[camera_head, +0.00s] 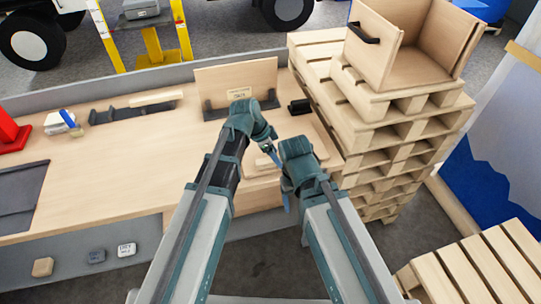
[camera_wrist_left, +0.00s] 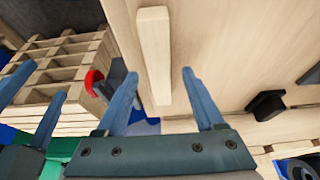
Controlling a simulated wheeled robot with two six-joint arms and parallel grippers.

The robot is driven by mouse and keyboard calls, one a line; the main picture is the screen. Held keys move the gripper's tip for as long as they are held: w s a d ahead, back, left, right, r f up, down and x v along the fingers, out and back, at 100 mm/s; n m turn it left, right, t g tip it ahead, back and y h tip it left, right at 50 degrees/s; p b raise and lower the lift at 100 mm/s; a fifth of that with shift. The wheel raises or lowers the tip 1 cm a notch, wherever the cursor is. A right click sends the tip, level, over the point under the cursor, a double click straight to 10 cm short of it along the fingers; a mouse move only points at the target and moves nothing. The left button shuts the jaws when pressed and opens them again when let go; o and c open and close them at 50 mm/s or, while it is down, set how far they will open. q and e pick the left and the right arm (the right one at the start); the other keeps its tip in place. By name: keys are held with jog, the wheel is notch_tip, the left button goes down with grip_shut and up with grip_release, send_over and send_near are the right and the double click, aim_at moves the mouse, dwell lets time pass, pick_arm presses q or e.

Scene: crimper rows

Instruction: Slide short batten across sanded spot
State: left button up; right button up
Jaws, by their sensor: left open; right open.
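A short pale wooden batten (camera_wrist_left: 155,55) lies on a broad light wood panel (camera_wrist_left: 225,50) in the left wrist view. My left gripper (camera_wrist_left: 163,88) is open and empty, with its blue fingers at either side of the batten's near end. I cannot tell whether they touch it. In the head view my left gripper (camera_head: 270,152) is over the bench's right part, partly hidden by its own wrist. My right gripper (camera_head: 287,200) is open, close by and lower in the picture. I cannot make out a sanded spot.
An upright labelled board (camera_head: 237,82) stands at the back of the bench (camera_head: 110,180). A dark rack (camera_head: 130,113) and a red object (camera_head: 10,135) are to the left. Stacked pallets (camera_head: 375,125) carrying an open wooden box (camera_head: 418,58) rise close on the right.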

pick_arm(q)
jog(key=shift+d+f+b, duration=0.25)
jog(key=shift+f+b, duration=0.05)
jog(key=shift+f, duration=0.3)
pick_arm(e)
jog(key=shift+f, duration=0.6)
pick_arm(q)
grip_shut()
jog(key=shift+w, duration=0.2)
jog(key=shift+w+a, duration=0.6)
jog(key=shift+w, duration=1.25)
jog(key=shift+w+a, duration=0.65)
jog(key=shift+w, duration=1.2)
jog(key=shift+w+a, duration=0.6)
jog(key=shift+w, duration=1.25)
grip_release()
